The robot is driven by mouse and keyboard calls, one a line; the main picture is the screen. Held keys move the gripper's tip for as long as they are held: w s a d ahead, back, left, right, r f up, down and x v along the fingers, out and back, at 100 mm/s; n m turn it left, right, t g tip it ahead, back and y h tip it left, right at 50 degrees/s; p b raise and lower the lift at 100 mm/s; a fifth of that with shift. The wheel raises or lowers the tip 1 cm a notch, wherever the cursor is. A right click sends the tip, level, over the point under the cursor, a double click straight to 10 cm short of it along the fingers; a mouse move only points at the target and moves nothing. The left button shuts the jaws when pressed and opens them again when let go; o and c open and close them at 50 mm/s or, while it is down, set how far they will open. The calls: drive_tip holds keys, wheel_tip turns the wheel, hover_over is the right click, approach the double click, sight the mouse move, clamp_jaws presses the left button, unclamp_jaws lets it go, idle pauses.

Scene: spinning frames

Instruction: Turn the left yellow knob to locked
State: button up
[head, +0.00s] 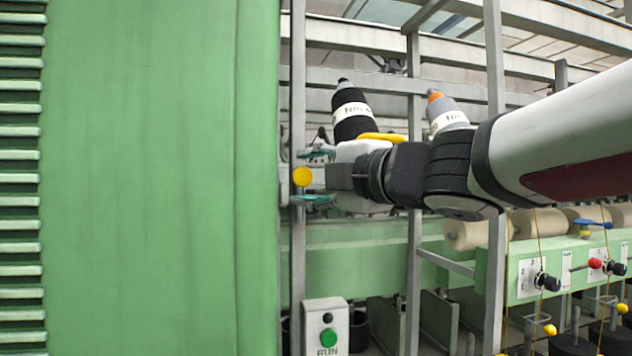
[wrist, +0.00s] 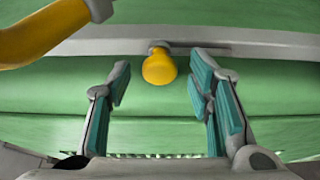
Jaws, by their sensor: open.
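A yellow knob (head: 302,176) shows at the right edge of the large green panel, by a grey upright. In the wrist view the yellow knob (wrist: 159,67) sits on a grey rail across a green surface, with its rounded end towards me. My gripper (head: 316,176) is level with it, its teal fingers apart above and below the knob in the head view. In the wrist view my gripper (wrist: 161,82) is open, with the knob seen in the gap between the fingers and clear space on both sides. I see no contact. Any lock marking is not visible.
The green panel (head: 160,180) fills the left. A grey upright (head: 298,90) stands close to my gripper. A control box (head: 326,329) with a green button is below. Small yellow balls (head: 550,329) hang at lower right. A yellow bar (wrist: 45,32) crosses the wrist view's upper left corner.

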drive_tip(key=shift+w+a, duration=0.3)
drive_tip(key=shift+w, duration=0.05)
clamp_jaws()
